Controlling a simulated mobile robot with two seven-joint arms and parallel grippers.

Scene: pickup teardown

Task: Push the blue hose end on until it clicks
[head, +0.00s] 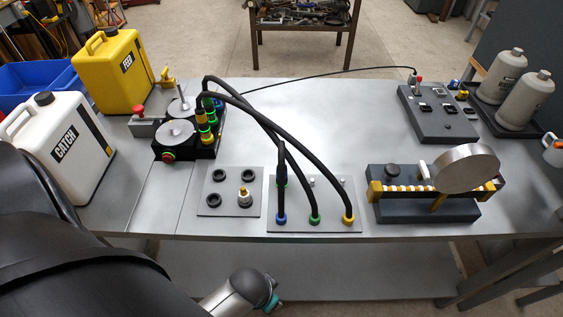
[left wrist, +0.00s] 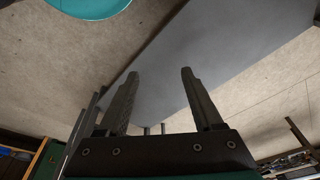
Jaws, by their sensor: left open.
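The blue hose end (head: 281,218) stands upright on the front edge of a grey plate (head: 297,227) in the middle of the bench. Its black hose rises from it. I cannot tell whether it is fully seated. A green hose end (head: 315,219) and a yellow hose end (head: 348,218) stand in a row to its right on the same plate. My left gripper (left wrist: 159,76) is open and empty in the left wrist view, with floor and a grey surface beyond it. Its fingers do not show in the head view. My right gripper is not in view.
A dark pump unit (head: 190,146) with hose collars stands behind left. A plate with black sockets (head: 215,210) lies left of the hose plate. White (head: 75,155) and yellow (head: 108,75) jugs stand at left. A gauge fixture (head: 425,208) is at right.

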